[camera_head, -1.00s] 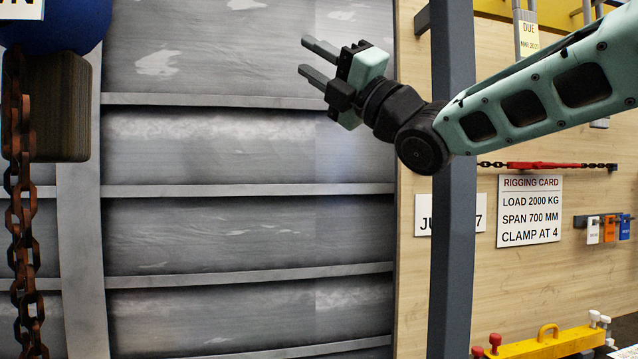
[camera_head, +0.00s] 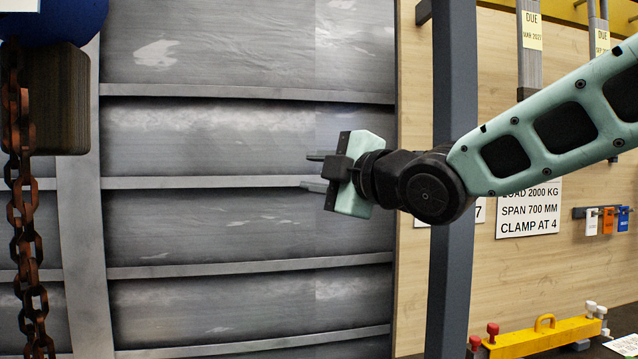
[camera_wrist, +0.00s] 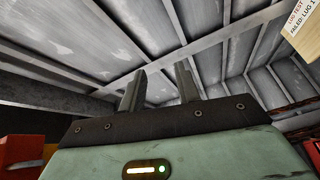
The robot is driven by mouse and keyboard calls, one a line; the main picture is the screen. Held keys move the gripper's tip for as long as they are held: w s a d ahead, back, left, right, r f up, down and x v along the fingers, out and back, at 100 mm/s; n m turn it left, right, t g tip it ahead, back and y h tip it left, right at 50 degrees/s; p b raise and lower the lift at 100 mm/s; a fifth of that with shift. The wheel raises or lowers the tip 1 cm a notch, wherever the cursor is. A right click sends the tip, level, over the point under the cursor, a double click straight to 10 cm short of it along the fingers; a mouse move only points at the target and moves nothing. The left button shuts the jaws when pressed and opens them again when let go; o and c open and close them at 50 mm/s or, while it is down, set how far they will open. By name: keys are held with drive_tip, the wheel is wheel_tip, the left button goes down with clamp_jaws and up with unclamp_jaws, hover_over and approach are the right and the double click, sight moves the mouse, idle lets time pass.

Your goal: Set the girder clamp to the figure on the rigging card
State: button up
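The rigging card (camera_head: 528,215) hangs on the wooden wall at the right in the head view. Its lower lines read LOAD 2000 KG, SPAN 700 MM and CLAMP AT 4; my arm covers its top. My gripper (camera_head: 314,172) is in front of the grey ribbed wall, left of the dark post, pointing left. Its two fingers are apart with nothing between them; they also show apart in the wrist view (camera_wrist: 160,88). I cannot make out the girder clamp for certain in either view.
A dark post (camera_head: 455,100) stands behind my arm. A rusty chain (camera_head: 24,220) hangs at the far left beside a brown block (camera_head: 62,100). A yellow beam (camera_head: 545,338) with red and white knobs lies at the lower right. Coloured tags (camera_head: 608,220) hang on the right wall.

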drive_tip(key=shift+s+d+f+m+h, duration=0.15)
drive_tip(key=shift+f+m, duration=0.1)
drive_tip(key=shift+f, duration=0.2)
drive_tip(key=shift+s+a+f+m+h, duration=0.15)
drive_tip(key=shift+f+m, duration=0.1)
drive_tip(key=shift+f, duration=0.2)
drive_tip(key=shift+d+f, duration=0.1)
drive_tip(key=shift+d, duration=0.05)
